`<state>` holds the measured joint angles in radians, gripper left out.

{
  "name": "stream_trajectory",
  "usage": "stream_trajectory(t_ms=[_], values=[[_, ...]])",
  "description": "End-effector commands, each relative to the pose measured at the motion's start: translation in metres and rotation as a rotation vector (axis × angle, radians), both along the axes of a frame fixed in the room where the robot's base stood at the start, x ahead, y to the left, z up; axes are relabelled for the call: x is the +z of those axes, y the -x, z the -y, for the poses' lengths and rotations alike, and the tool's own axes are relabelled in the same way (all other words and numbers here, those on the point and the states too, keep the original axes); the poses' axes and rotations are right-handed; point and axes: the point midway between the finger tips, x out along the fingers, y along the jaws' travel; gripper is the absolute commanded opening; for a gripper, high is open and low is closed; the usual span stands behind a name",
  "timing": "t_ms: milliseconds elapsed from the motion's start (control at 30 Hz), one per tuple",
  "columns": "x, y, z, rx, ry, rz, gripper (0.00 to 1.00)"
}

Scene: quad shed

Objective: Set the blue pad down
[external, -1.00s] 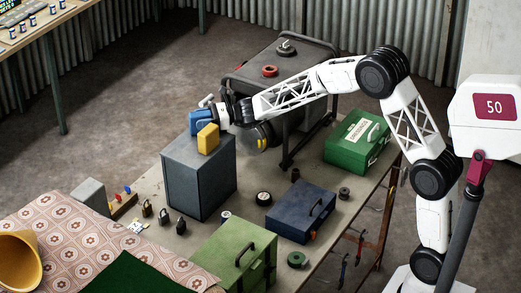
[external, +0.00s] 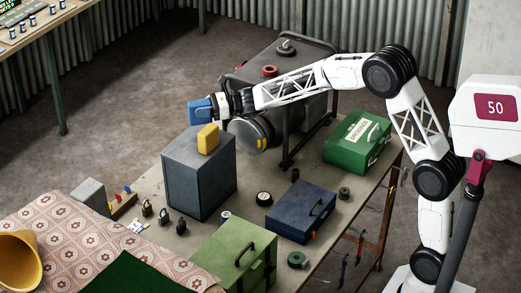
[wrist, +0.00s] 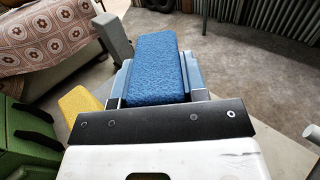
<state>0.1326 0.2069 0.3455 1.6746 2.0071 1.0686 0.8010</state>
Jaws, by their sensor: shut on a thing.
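The blue pad (external: 199,110) is held at the end of my gripper (external: 212,104), above the back edge of the tall grey box (external: 182,178). In the wrist view the blue pad (wrist: 157,70) sits between the two fingers of my gripper (wrist: 158,80), which is shut on it. The pad looks clear of the box top. A yellow block (external: 208,138) stands on the box top, just below and to the right of the pad. The yellow block also shows in the wrist view (wrist: 78,103), left of the gripper.
On the table (external: 245,215) are a dark blue case (external: 290,205), a green box (external: 235,255), a dark green case (external: 350,150) and several small padlocks and rolls. A grey machine (external: 300,75) stands behind my forearm. A patterned cloth (external: 75,225) lies at front left.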

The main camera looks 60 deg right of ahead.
Motion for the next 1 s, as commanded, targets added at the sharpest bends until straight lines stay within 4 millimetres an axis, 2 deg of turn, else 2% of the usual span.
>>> stream_trajectory(t_ms=[200, 400, 1000], values=[[0.033, 0.000, 0.000, 0.000, 0.001, 0.002, 0.14], [0.052, 0.000, 0.000, 0.000, 0.000, 0.001, 0.14], [0.056, 0.000, 0.000, 0.000, 0.000, 0.000, 0.14]])
